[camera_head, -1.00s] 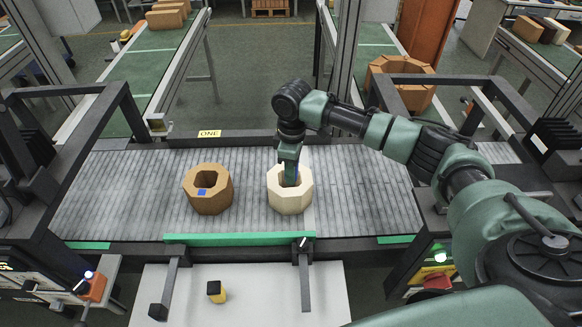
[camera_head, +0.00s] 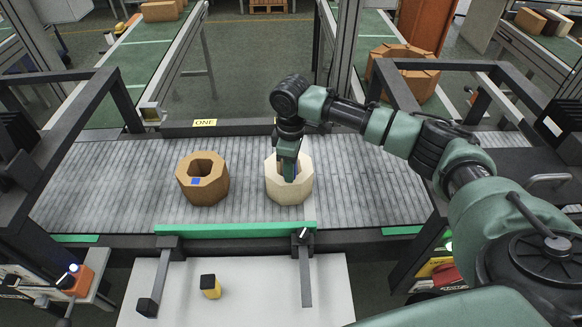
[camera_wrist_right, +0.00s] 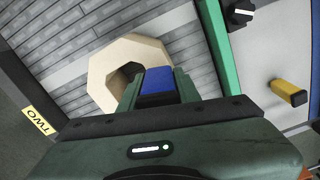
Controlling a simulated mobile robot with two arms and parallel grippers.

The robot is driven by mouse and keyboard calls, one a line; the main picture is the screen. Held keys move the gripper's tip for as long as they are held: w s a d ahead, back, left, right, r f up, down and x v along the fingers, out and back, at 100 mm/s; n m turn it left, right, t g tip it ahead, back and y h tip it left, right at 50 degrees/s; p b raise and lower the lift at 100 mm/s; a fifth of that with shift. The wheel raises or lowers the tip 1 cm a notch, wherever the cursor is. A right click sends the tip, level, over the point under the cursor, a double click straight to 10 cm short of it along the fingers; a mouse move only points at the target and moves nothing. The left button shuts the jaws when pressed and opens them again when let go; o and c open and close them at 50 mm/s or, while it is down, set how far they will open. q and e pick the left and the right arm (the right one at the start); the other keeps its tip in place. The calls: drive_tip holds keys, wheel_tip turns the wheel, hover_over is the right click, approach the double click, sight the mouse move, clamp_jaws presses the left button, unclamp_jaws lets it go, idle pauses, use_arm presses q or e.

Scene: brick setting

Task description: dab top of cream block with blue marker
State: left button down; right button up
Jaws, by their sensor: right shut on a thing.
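The cream block (camera_head: 290,190) is an octagonal ring standing on the grey roller conveyor, with a hole in its middle. It also shows in the wrist view (camera_wrist_right: 105,72). My right gripper (camera_head: 289,176) points down over the block's top, at its hole. It is shut on the blue marker (camera_wrist_right: 158,82), whose blue block-like body shows between the fingers in the wrist view. Whether the marker touches the cream top is hidden by the fingers. No blue mark shows on the visible cream top. My left gripper is not in view.
A brown octagonal block (camera_head: 203,187) with a blue patch on its top stands left of the cream block. A green rail (camera_head: 230,230) edges the conveyor. A yellow-and-black piece (camera_head: 210,287) is on the white table (camera_head: 260,285) in front. Dark frames flank the conveyor.

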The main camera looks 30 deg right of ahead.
drive_tip(key=shift+f, duration=0.55)
idle(0.7)
drive_tip(key=shift+s+f+p, duration=0.2)
drive_tip(key=shift+s+p, duration=0.05)
drive_tip(key=shift+p, duration=0.15)
idle(2.1)
drive_tip(key=shift+r, duration=0.1)
drive_tip(key=shift+w+r+p, duration=0.2)
drive_tip(key=shift+r+p, duration=0.65)
drive_tip(key=shift+p, duration=0.25)
wheel_tip(320, 180, up, 4)
drive_tip(key=p, duration=0.4)
drive_tip(key=shift+f, duration=0.15)
drive_tip(key=shift+r+p, duration=0.65)
drive_tip(key=shift+r, duration=0.25)
